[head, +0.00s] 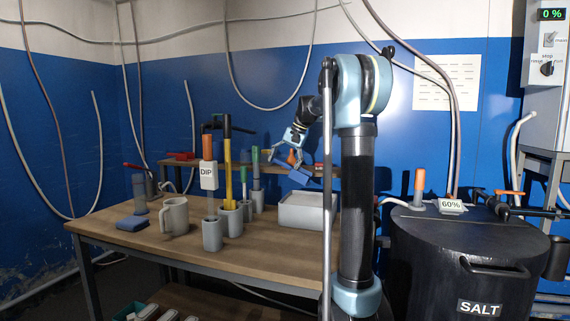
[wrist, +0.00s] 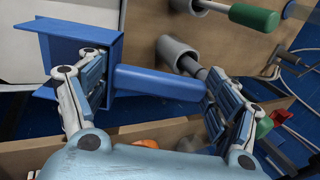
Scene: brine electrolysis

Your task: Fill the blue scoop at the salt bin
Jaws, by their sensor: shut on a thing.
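The blue scoop (wrist: 160,82) shows in the wrist view, with its handle running between the two fingers. My gripper (wrist: 150,95) is shut on it, one finger at the tray end and the other at the handle's far end. In the head view my gripper (head: 295,160) is over the back right of the bench, with the blue scoop (head: 304,178) below it, small and partly hidden. The salt bin (head: 440,265) is a dark drum with a SALT label at the right, apart from my gripper. Its top looks covered; I cannot see salt.
A 60% sign (head: 452,206) and an orange-handled tool (head: 419,186) stand on the bin top. A control box (head: 545,75) hangs right.

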